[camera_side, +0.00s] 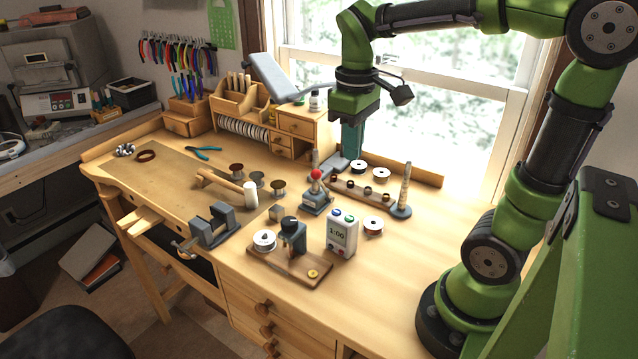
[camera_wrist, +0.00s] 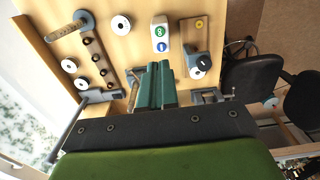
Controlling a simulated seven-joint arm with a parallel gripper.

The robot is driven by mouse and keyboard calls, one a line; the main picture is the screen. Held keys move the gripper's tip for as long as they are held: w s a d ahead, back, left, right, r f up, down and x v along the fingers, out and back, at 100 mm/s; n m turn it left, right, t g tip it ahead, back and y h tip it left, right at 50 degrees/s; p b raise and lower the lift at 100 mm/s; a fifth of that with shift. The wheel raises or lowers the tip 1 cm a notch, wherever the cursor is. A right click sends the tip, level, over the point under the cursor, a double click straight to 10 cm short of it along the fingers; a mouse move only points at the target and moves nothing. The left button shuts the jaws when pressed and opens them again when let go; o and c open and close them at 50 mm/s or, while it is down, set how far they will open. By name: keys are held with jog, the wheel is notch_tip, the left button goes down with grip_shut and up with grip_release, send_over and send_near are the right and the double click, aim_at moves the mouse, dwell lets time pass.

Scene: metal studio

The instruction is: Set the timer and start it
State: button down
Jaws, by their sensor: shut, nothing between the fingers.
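The timer (camera_side: 341,236) is a small white upright box on the workbench, right of the middle. Its display reads 1:00, and a blue and a green button sit on its top. In the wrist view the timer (camera_wrist: 160,37) lies just beyond my fingertips, with the green button and the blue button facing the camera. My gripper (camera_side: 352,150) points down above the back of the bench, higher than the timer and apart from it. In the wrist view the fingers of my gripper (camera_wrist: 159,68) are together, with nothing held.
A wooden stand with a dark post (camera_side: 292,236) is close left of the timer. A spool (camera_side: 373,225) lies to its right. A red-knobbed tool (camera_side: 316,192) and a spool rack (camera_side: 360,190) stand behind. The bench's front right (camera_side: 400,270) is clear.

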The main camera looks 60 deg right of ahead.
aim_at(349, 218)
dwell(0.3)
notch_tip(349, 218, down, 14)
dwell(0.5)
jog(key=shift+s+f, duration=0.15)
jog(key=shift+f, duration=0.8)
jog(key=shift+r, duration=0.1)
notch_tip(349, 218, up, 15)
jog(key=shift+w, duration=0.2)
dwell(0.4)
